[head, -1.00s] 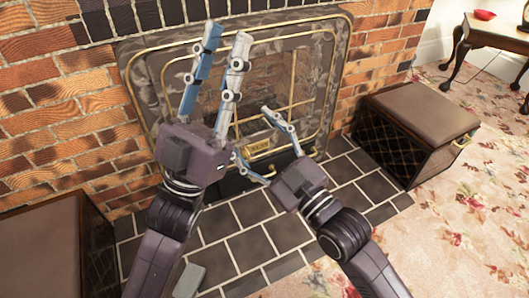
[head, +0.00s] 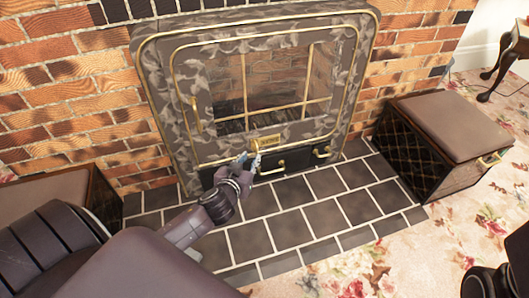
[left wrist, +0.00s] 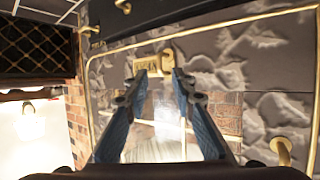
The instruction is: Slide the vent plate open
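The vent plate appears to be the small brass plate (head: 267,142) low on the front of the patterned stove, below its window. The left wrist view shows this plate (left wrist: 147,68) close up, with a small brass knob beside it. My left gripper (head: 253,163) is at the lower front of the stove, just below the plate in the head view. In the left wrist view its blue fingertips (left wrist: 160,74) are apart, with the plate and knob at or just beyond them. Contact cannot be told. My right gripper is out of view.
A black drawer front with brass handles (head: 321,152) lies below the plate. A brown-topped box (head: 441,127) stands right of the dark tile hearth (head: 310,206), another (head: 42,198) at left. Flowered carpet (head: 390,268) lies in front.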

